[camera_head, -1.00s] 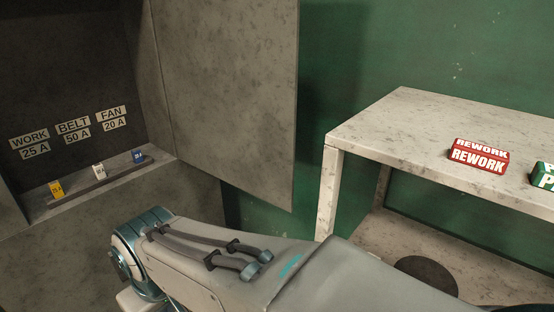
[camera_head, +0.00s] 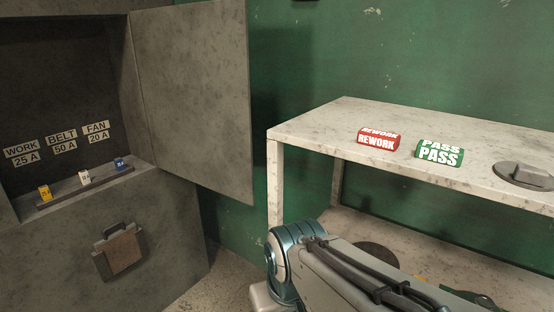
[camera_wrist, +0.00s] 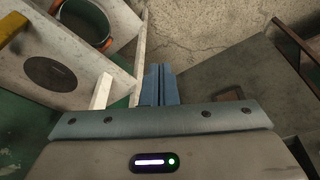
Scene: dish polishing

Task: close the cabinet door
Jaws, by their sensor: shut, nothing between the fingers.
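The grey cabinet (camera_head: 60,240) stands at the left in the head view. Its door (camera_head: 195,100) is hinged at the right side of the opening and stands wide open toward the right. Inside are labels and a yellow, a white and a blue fuse (camera_head: 120,163) on a ledge. My arm shows at the lower right of the head view, below and right of the door, apart from it in the picture. My gripper (camera_wrist: 160,72) shows only in the wrist view, with its blue fingers together and empty, above the floor. I cannot make out the door in the wrist view.
A speckled table (camera_head: 310,128) stands right of the door, bearing a red REWORK block (camera_head: 377,140), a green PASS block (camera_head: 440,153) and a grey round object (camera_head: 527,175). A clipboard-like item (camera_head: 120,252) hangs on the cabinet front. Some floor is clear between cabinet and table.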

